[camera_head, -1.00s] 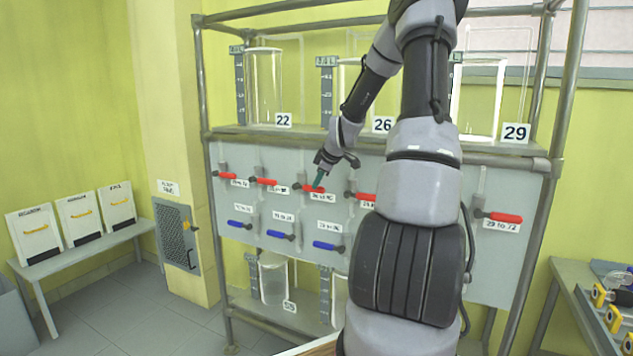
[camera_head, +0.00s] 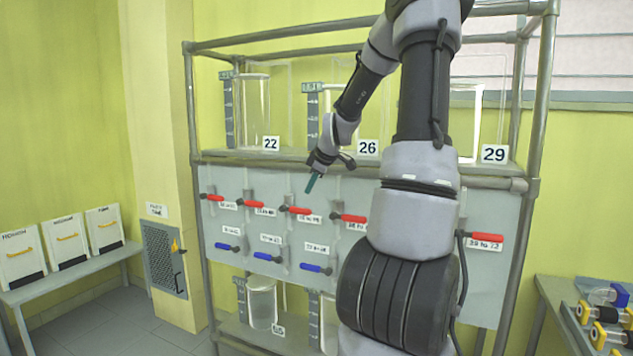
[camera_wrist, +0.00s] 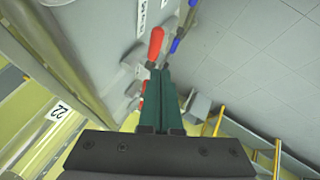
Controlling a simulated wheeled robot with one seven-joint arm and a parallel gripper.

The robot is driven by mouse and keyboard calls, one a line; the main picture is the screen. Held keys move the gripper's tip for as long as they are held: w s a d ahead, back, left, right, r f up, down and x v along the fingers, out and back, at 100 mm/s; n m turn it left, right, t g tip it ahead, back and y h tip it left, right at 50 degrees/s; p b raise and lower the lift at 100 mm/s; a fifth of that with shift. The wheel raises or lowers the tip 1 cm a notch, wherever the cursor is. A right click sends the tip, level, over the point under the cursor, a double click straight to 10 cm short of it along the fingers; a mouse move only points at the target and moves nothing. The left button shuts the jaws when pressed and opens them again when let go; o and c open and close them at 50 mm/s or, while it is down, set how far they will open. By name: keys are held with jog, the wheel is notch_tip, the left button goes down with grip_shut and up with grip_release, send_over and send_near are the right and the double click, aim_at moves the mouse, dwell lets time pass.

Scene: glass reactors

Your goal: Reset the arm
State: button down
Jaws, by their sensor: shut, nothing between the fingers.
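My gripper (camera_head: 313,183) is shut with nothing between its green fingers. In the head view it hangs in front of the grey valve panel (camera_head: 300,225), just above a red-handled valve (camera_head: 295,210), and looks apart from it. In the wrist view the closed fingers (camera_wrist: 160,90) point along the panel toward a red handle (camera_wrist: 156,42), with a blue handle (camera_wrist: 175,45) beyond. My arm covers part of the panel and shelf on the right.
Glass vessels labelled 22 (camera_head: 271,143), 26 (camera_head: 367,147) and 29 (camera_head: 494,154) stand on the shelf above the panel. Metal frame posts (camera_head: 195,200) flank the rack. A table (camera_head: 560,300) with bottles is at the right, white boxes (camera_head: 63,240) at the left.

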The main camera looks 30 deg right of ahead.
jog(key=shift+s+d+r, duration=0.2)
jog(key=shift+s+r, duration=0.35)
jog(key=shift+s, duration=0.15)
jog(key=shift+s+d+r, duration=0.15)
jog(key=shift+s+r, duration=0.4)
jog(key=shift+s, duration=0.15)
jog(key=shift+a, duration=0.1)
jog(key=s+a+r+m, duration=0.3)
jog(key=s+a, duration=0.3)
jog(key=s, duration=0.3)
jog(key=s+a+r+m, duration=0.4)
jog(key=s+a+m, duration=0.2)
jog(key=s, duration=0.3)
jog(key=s+a+r+m+y, duration=0.1)
jog(key=s+a+r+m, duration=0.2)
jog(key=s, duration=0.7)
jog(key=a+m, duration=0.2)
jog(key=a, duration=0.2)
jog(key=shift+r, duration=0.4)
